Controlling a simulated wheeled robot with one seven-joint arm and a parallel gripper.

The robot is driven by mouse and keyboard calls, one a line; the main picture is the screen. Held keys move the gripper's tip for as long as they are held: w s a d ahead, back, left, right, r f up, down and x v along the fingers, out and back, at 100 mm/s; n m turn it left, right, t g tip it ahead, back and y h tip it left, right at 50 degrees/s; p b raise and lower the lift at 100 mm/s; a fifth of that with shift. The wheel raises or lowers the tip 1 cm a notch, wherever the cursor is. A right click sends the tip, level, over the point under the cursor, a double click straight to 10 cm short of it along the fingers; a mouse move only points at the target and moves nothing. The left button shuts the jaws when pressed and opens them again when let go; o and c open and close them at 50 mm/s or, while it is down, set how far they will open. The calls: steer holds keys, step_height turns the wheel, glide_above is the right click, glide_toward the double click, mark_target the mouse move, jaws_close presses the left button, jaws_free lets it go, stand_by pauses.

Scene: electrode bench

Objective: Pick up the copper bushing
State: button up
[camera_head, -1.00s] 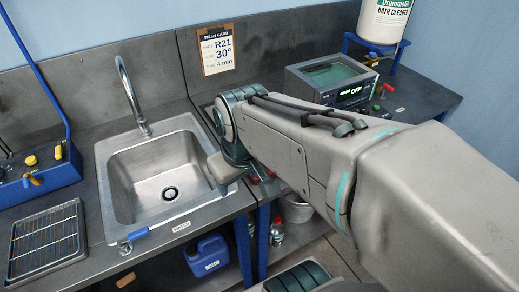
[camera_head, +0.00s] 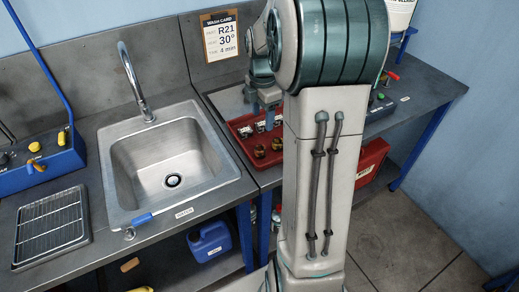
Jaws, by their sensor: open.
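A red tray (camera_head: 238,125) lies on the bench right of the sink, holding several small metal parts. Two small brownish parts sit near its front, one on the left (camera_head: 260,151) and one on the right (camera_head: 277,144). Either may be the copper bushing; they are too small to tell. Silvery parts (camera_head: 246,131) lie behind them. My gripper (camera_head: 268,106) points down over the back of the tray, open, with its fingertips near the silvery parts. My arm hides the tray's right side.
A steel sink with a tap (camera_head: 185,150) is left of the tray. A wire rack (camera_head: 50,228) and a blue control box (camera_head: 45,165) stand farther left. A wash card (camera_head: 219,37) is on the back wall. A red case (camera_head: 371,160) is below the bench at right.

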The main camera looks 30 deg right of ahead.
glide_above(260, 148)
steer(key=f, duration=0.8)
steer(key=shift+d+p, duration=0.35)
steer(key=shift+a+f+p, duration=0.2)
steer(key=shift+f+p, duration=0.15)
steer(key=shift+f, duration=1)
steer(key=shift+a+f+p, duration=0.15)
steer(key=shift+f+p, duration=0.2)
steer(key=shift+f, duration=0.95)
steer(key=shift+c, duration=0.3)
steer(key=c, duration=1.1)
steer(key=shift+r, duration=0.1)
